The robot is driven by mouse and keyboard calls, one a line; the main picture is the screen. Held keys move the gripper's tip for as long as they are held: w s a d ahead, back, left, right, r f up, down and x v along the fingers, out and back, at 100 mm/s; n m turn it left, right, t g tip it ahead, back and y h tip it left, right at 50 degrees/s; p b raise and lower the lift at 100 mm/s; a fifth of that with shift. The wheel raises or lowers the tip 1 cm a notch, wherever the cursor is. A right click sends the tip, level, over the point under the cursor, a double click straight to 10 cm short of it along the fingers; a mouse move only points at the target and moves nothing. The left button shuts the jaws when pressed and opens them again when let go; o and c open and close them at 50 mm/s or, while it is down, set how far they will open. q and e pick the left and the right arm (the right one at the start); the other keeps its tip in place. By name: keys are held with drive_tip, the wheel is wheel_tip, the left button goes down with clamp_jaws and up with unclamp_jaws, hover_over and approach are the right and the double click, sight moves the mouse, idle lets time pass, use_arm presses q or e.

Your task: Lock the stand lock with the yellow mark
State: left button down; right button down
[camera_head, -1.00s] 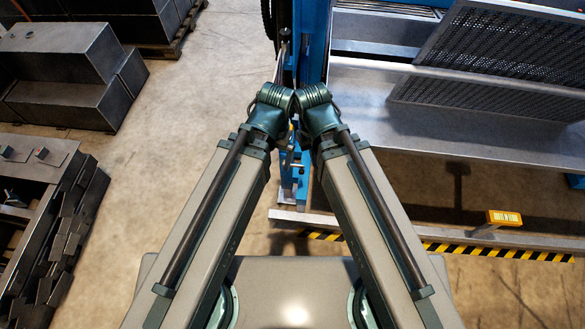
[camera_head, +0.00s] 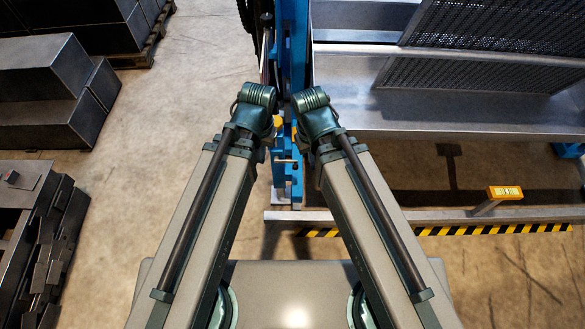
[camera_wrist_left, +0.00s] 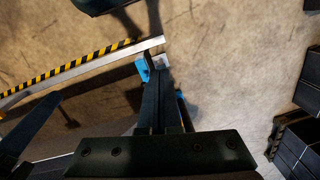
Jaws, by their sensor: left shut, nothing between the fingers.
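A blue stand (camera_head: 291,50) rises beyond my two wrists in the head view. Its lower blue part (camera_head: 279,172) shows between my arms, with small metal lock parts there. Small yellow patches (camera_head: 278,121) show in the gap between the wrists; I cannot tell which lock they belong to. My left gripper (camera_wrist_left: 154,82) is shut and empty in the left wrist view, near a small blue piece (camera_wrist_left: 143,70) and a metal beam end. In the head view its fingers are hidden under the wrist. My right wrist (camera_head: 311,100) shows, but its fingers are hidden.
A metal beam (camera_head: 400,215) with yellow-black striping (camera_head: 480,229) runs right along the floor, carrying a yellow box (camera_head: 504,192). A grey machine with mesh panels (camera_head: 485,80) fills the upper right. Dark metal boxes (camera_head: 40,75) stand at the left. Open floor lies between.

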use_arm(q)
drive_tip(key=w+a+f+n+h+b, duration=0.1)
drive_tip(key=w+a+f+b, duration=0.15)
drive_tip(key=f+b, duration=0.5)
drive_tip(key=w+a+f+n+h+b, duration=0.15)
drive_tip(key=w+f+b, duration=0.25)
drive_tip(key=f+b, duration=0.4)
drive_tip(key=w+d+h+b, duration=0.1)
drive_tip(key=w+d+h, duration=0.2)
drive_tip(key=w+d, duration=0.3)
drive_tip(key=w+f, duration=0.1)
drive_tip(key=w, duration=0.2)
drive_tip(key=shift+h, duration=0.25)
drive_tip(key=b, duration=1.1)
approach(294, 166)
drive_tip(key=x, duration=0.5)
drive_tip(key=shift+b+x, duration=0.9)
drive_tip(key=shift+x, duration=0.05)
drive_tip(key=shift+d, duration=0.1)
